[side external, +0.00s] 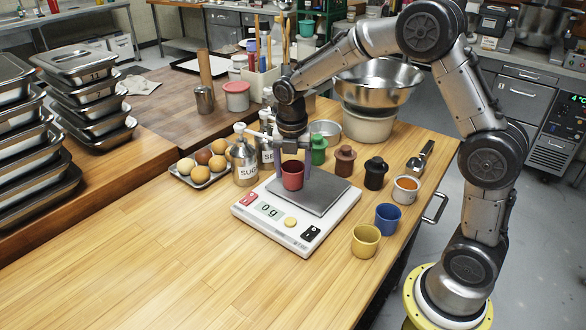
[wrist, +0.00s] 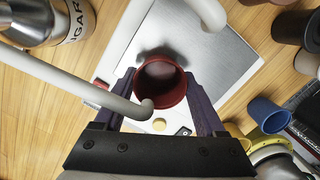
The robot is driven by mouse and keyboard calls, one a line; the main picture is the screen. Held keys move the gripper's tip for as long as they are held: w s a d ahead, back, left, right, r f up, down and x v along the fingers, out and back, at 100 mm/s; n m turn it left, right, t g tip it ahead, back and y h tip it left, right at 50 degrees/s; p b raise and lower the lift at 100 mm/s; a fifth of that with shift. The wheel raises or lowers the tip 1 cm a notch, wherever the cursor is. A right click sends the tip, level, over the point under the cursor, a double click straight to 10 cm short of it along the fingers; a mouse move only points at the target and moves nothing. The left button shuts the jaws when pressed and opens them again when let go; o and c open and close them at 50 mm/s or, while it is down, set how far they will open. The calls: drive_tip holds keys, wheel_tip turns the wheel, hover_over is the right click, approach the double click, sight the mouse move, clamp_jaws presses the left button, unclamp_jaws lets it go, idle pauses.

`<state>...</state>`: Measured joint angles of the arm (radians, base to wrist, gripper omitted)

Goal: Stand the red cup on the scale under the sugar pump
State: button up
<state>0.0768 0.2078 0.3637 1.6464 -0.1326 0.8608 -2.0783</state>
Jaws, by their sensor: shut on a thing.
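The red cup (side external: 292,176) is upright between the fingers of my gripper (side external: 292,163), which is shut on it. In the wrist view the cup (wrist: 160,82) shows its open mouth and looks empty. It is over the near-left part of the scale's grey plate (side external: 318,194); I cannot tell whether it touches. The white scale (side external: 300,240) reads 0 g. The steel sugar pump (side external: 244,165) stands just left behind the scale. In the wrist view its pale spout (wrist: 80,86) reaches from the left to the cup's near-left rim.
A second steel pump (side external: 266,150) stands behind the sugar pump, close to my fingers. Green (side external: 319,150), brown (side external: 344,162) and black (side external: 375,174) pots line the scale's far side. A blue cup (side external: 388,219) and yellow cup (side external: 365,241) stand to the right. The front-left tabletop is clear.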

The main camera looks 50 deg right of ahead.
sight(292, 187)
drive_tip(key=o, duration=1.3)
drive_tip(key=shift+f, duration=0.1)
drive_tip(key=s+a+r+m+t, duration=0.1)
drive_tip(key=s+r+m, duration=0.15)
drive_tip(key=r, duration=0.55)
drive_tip(key=s+a+r+m, duration=0.2)
drive_tip(key=s+r, duration=0.2)
drive_tip(key=r, duration=0.3)
drive_tip(key=s+a+f+m+t, duration=0.1)
drive_tip(key=s+m+t, duration=0.1)
drive_tip(key=s+m, duration=0.7)
drive_tip(key=s+a+f+m+t+y, duration=0.1)
drive_tip(key=s+m+t, duration=0.1)
drive_tip(key=s+m, duration=0.8)
drive_tip(key=shift+s+a+f, duration=0.2)
drive_tip(key=shift+a+f, duration=0.05)
drive_tip(key=shift+f, duration=0.05)
